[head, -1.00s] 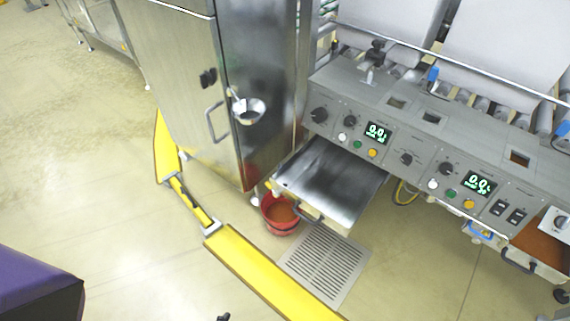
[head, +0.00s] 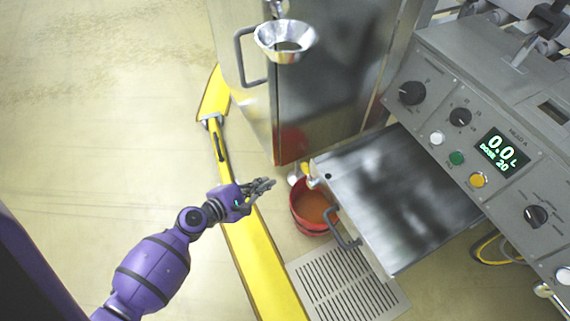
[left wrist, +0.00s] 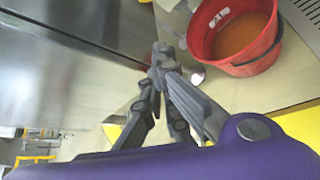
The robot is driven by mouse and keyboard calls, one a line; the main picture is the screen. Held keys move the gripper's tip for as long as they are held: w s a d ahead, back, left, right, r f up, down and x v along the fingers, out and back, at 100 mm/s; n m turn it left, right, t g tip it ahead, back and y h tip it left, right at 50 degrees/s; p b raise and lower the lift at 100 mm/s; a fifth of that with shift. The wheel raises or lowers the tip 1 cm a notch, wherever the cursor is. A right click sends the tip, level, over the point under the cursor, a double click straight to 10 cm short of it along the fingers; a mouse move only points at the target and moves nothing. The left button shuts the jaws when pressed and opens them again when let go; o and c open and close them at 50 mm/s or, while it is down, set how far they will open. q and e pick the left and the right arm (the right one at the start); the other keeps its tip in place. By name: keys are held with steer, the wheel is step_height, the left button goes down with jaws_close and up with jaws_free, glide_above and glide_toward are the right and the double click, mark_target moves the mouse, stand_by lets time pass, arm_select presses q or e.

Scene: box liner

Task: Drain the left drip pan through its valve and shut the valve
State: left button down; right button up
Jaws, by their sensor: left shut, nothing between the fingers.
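The left drip pan (head: 400,200) is a shallow steel tray pulled out under the console, with a dark handle (head: 343,232) on its front. Its visible floor looks bare. A small pale valve fitting (head: 312,182) shows at its left front corner; I cannot tell how it is set. A red bucket (head: 303,215) with orange-brown liquid stands on the floor beneath that corner; it also shows in the left wrist view (left wrist: 236,35). My left gripper (head: 272,184) is shut and empty, left of the bucket and apart from the valve. My right gripper is out of view.
A yellow floor barrier (head: 255,255) runs under my left forearm. A steel cabinet (head: 330,95) with a funnel (head: 286,42) on it stands behind. A floor grate (head: 340,285) lies in front of the bucket. The floor at left is clear.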

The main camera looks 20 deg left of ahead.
arm_select(q)
steer(key=b+x, duration=0.3)
steer(key=x, duration=0.7)
steer(key=d+r+p, duration=0.1)
steer(key=s+d+r+p, duration=0.1)
steer(key=r, duration=0.1)
steer(key=shift+s+d, duration=0.15)
steer(key=shift+s, duration=0.05)
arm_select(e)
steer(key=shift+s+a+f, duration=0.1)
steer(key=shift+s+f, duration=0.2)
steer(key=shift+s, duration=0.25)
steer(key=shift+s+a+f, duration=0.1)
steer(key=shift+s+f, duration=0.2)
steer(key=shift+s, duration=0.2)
arm_select(q)
steer(key=shift+r+m, duration=0.25)
steer(key=shift+m, duration=0.15)
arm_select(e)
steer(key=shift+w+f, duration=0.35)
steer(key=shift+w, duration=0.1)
